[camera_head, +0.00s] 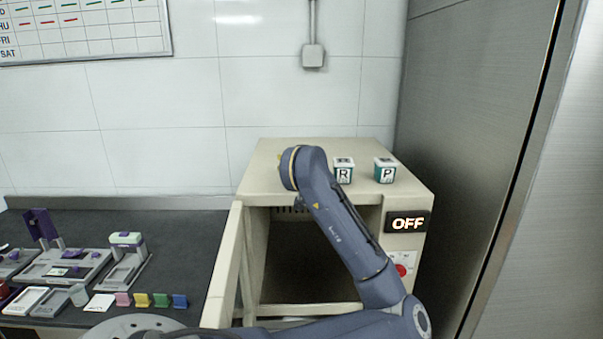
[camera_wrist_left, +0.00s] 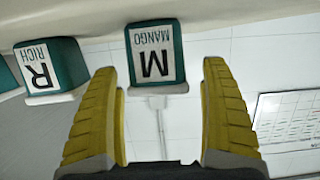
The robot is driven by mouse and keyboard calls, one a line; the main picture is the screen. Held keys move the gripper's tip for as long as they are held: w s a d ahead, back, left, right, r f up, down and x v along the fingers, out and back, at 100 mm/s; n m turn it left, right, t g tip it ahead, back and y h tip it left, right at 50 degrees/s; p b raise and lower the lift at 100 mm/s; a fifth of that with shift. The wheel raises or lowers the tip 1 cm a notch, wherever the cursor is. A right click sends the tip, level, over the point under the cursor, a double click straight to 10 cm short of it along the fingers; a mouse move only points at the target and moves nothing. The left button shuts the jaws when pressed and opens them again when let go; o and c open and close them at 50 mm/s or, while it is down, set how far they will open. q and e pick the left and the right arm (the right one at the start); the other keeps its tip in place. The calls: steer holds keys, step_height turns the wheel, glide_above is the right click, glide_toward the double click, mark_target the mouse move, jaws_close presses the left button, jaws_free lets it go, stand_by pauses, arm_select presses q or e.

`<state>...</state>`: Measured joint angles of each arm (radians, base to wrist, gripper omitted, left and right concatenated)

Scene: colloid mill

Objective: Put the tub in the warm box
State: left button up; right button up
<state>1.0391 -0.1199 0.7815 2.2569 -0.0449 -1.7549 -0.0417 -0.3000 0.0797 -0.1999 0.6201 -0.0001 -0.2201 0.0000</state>
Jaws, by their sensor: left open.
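The warm box (camera_head: 415,190) is a beige cabinet on the right, its door (camera_head: 228,265) swung open to the left and its dark inside partly hidden by my left arm. Tubs with green sides and white labels stand on its top: "R" (camera_head: 343,170) and "P" (camera_head: 385,170). The left wrist view shows a tub marked "M MANGO" (camera_wrist_left: 155,55) and the "R RICH" tub (camera_wrist_left: 50,68). In the head view my arm hides the M tub. My left gripper (camera_wrist_left: 160,85) is open, its yellow fingers either side of the M tub, with gaps showing. My right gripper is not in view.
A lit "OFF" display (camera_head: 407,222) and a red button (camera_head: 401,270) are on the box front. A dark counter (camera_head: 190,225) at left holds purple-and-white devices (camera_head: 65,265) and small coloured blocks (camera_head: 160,300). A tall metal panel (camera_head: 475,130) stands close on the right.

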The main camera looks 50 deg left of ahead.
arm_select(q)
steer(key=c, duration=1.6)
steer(key=shift+o, duration=0.2)
steer(key=shift+r, duration=0.1)
